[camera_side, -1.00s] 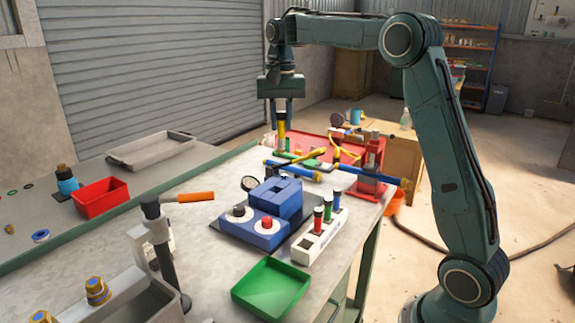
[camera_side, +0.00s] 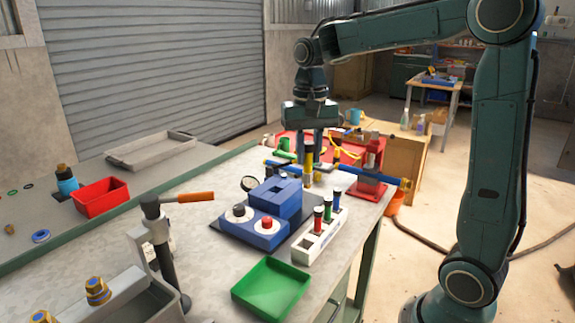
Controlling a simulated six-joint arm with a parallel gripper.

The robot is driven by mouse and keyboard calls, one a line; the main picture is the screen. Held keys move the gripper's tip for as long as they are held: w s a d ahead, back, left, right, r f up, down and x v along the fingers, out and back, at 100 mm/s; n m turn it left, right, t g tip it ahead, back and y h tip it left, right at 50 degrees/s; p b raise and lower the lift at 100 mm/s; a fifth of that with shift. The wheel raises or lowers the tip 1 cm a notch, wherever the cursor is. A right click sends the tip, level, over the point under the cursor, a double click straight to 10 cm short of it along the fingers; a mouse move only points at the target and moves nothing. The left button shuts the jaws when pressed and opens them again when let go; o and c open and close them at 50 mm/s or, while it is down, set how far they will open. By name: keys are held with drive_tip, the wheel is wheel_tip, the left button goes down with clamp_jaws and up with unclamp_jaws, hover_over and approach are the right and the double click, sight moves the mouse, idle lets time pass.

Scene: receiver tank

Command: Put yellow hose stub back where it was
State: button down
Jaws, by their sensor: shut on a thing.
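My gripper (camera_side: 310,150) is shut on the yellow hose stub (camera_side: 308,168), which hangs upright with its dark part between the fingers. The stub is above and behind the white rack (camera_side: 316,251), apart from it in the picture. The rack holds a red stub (camera_side: 318,216), a green stub (camera_side: 328,210) and a blue stub (camera_side: 337,202), all upright. The near end of the rack holds no stub. The stub's exact height above the bench is hard to tell.
A blue block fixture (camera_side: 275,194) with round knobs stands left of the rack. A green tray (camera_side: 271,288) lies in front. A blue bar (camera_side: 385,179) and a red stand (camera_side: 371,180) are behind.

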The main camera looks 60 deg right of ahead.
sight(308, 172)
wheel_tip(308, 172, down, 16)
idle(0.7)
drive_tip(key=shift+f, duration=2)
drive_tip(key=shift+f, duration=0.1)
drive_tip(key=c, duration=1.2)
unclamp_jaws()
drive_tip(key=shift+c, duration=0.2)
wheel_tip(308, 172, up, 12)
drive_tip(key=shift+r, duration=0.15)
